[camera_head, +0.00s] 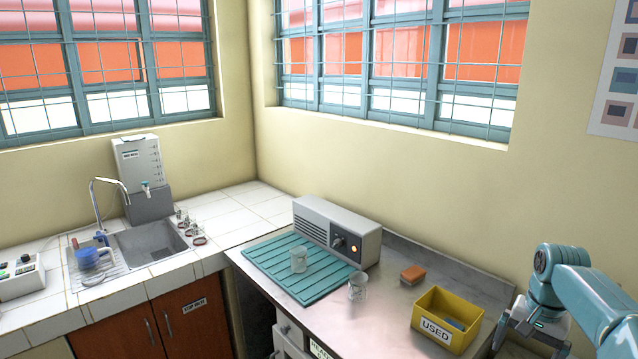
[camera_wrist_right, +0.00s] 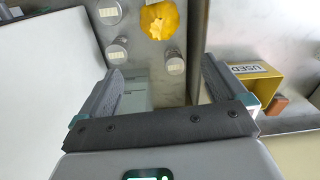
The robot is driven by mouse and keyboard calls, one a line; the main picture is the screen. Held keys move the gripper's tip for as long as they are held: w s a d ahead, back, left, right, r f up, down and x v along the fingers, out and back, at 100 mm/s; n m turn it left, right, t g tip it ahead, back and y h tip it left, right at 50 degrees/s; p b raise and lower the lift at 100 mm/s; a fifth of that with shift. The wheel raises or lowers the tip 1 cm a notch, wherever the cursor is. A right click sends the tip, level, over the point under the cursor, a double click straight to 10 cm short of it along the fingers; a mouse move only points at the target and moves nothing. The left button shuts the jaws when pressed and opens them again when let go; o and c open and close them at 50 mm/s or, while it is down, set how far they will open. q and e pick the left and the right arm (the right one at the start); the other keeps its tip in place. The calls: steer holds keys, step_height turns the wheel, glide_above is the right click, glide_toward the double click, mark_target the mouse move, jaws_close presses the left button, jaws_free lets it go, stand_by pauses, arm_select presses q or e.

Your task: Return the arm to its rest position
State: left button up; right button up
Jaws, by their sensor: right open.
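My right arm comes in from the right edge of the head view, in teal and grey. Its gripper (camera_head: 533,322) hangs at the right end of the metal bench, just right of the yellow bin marked USED (camera_head: 462,340). In the right wrist view the gripper (camera_wrist_right: 160,82) has its two grey fingers wide apart, with nothing held between them. My left gripper is in neither view.
The metal bench (camera_head: 400,325) bears a grey box device (camera_head: 316,222), a teal ribbed mat (camera_head: 270,262), two clear beakers (camera_head: 299,261) (camera_head: 357,289) and an orange block (camera_head: 413,274). Labelled round lids (camera_wrist_right: 118,50) and a yellow crumpled thing (camera_wrist_right: 158,18) lie beyond the fingers.

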steer(key=s+a+f+n+y, duration=0.1)
steer(key=a+f+n, duration=0.1)
steer(key=a+f, duration=0.8)
steer(key=s+a+f+n+y, duration=0.1)
steer(key=a+f+n, duration=0.2)
steer(key=a+f, duration=0.7)
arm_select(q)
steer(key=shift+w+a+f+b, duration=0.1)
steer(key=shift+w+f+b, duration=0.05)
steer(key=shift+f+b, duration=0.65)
arm_select(e)
steer(key=s+a+f, duration=0.3)
steer(key=s+f, duration=0.1)
steer(key=s, duration=0.3)
steer(key=s+a+f+n+y, duration=0.1)
steer(key=s+a+f, duration=0.3)
steer(key=s, duration=0.4)
steer(key=s+a+f+n, duration=0.1)
steer(key=s+a+f, duration=0.3)
steer(key=s, duration=0.4)
steer(key=shift+a+f+y, duration=0.2)
steer(key=shift+a+y, duration=0.05)
steer(key=shift+y, duration=0.15)
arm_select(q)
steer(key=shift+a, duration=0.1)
